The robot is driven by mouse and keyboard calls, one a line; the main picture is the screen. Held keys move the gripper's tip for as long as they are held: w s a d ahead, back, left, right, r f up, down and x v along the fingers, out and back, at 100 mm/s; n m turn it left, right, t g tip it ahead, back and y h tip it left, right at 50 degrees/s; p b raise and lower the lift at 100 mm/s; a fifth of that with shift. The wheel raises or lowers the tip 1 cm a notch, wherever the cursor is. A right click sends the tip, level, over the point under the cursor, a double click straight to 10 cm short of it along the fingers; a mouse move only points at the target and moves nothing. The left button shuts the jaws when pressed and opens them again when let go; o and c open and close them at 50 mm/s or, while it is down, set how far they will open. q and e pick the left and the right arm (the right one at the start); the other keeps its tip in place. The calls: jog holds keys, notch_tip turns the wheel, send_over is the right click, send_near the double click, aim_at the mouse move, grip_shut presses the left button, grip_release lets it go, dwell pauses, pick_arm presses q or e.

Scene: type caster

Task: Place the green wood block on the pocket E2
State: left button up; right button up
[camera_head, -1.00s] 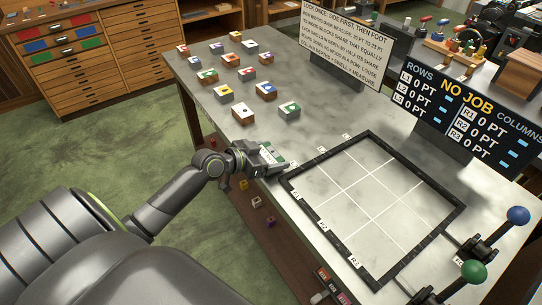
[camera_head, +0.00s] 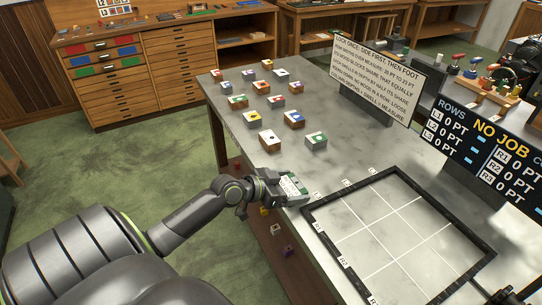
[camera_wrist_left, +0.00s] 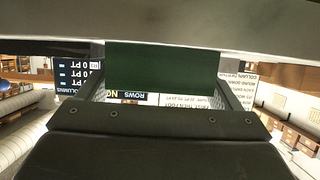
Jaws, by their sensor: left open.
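A green block with a pale side (camera_head: 291,186) is at the fingers of my left gripper (camera_head: 287,187), beside the table's left edge near the frame's corner. In the left wrist view a flat dark green face (camera_wrist_left: 161,70) lies between the two fingers. My left gripper is open around it; I cannot tell whether the block rests on the table. A white-sided block with a green top (camera_head: 316,139) stands farther back on the table. I cannot make out a label E2.
A black square frame (camera_head: 335,259) with a white line grid lies on the grey table (camera_head: 345,165), several small labels along its edges. Several coloured blocks stand in rows at the back left. A text sign (camera_head: 375,78) and a dark score board (camera_head: 482,142) stand behind.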

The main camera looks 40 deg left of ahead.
pick_arm(q)
jog(key=v, duration=1)
jog(key=shift+s, duration=0.25)
jog(key=shift+a+r, duration=0.1)
jog(key=shift+a, duration=0.05)
